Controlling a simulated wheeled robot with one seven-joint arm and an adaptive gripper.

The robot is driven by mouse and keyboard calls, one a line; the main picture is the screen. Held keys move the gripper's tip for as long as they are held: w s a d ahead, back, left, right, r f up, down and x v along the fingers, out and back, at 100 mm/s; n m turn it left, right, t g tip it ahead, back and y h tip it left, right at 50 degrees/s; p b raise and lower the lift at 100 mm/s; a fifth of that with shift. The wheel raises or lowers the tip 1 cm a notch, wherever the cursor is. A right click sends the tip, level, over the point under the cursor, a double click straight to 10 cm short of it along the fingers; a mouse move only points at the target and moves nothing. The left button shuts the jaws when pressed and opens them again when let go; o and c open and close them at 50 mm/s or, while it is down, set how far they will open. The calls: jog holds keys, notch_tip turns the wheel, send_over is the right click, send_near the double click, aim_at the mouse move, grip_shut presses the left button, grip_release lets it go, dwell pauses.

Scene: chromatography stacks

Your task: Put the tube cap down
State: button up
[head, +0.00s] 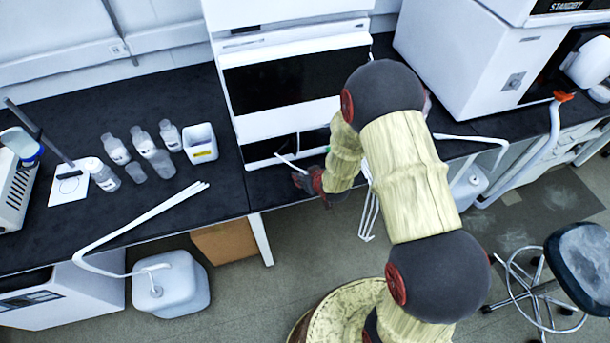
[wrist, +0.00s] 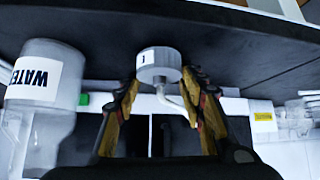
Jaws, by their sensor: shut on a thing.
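The tube cap (wrist: 158,66) is a light grey round cap with a small white label marked 1. A pale bent tube (wrist: 176,101) runs from it. In the wrist view it sits between the fingertips of my gripper (wrist: 161,84), which is shut on it. In the head view my gripper (head: 312,183) is low in front of the white instrument stack, by the bench's front edge. A thin white tube (head: 290,162) shows beside it. The cap cannot be made out there; my arm hides part of this area.
A bottle labelled WATER (wrist: 35,88) stands left in the wrist view. On the black bench (head: 120,215), several bottles and a white bin (head: 200,143) stand left of the instrument stack (head: 285,90). A long white tube (head: 150,213) crosses the bench front. A stool (head: 585,262) is right.

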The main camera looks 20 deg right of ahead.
jog(key=shift+f, duration=0.1)
jog(key=o, duration=1.2)
jog(key=shift+o, duration=0.5)
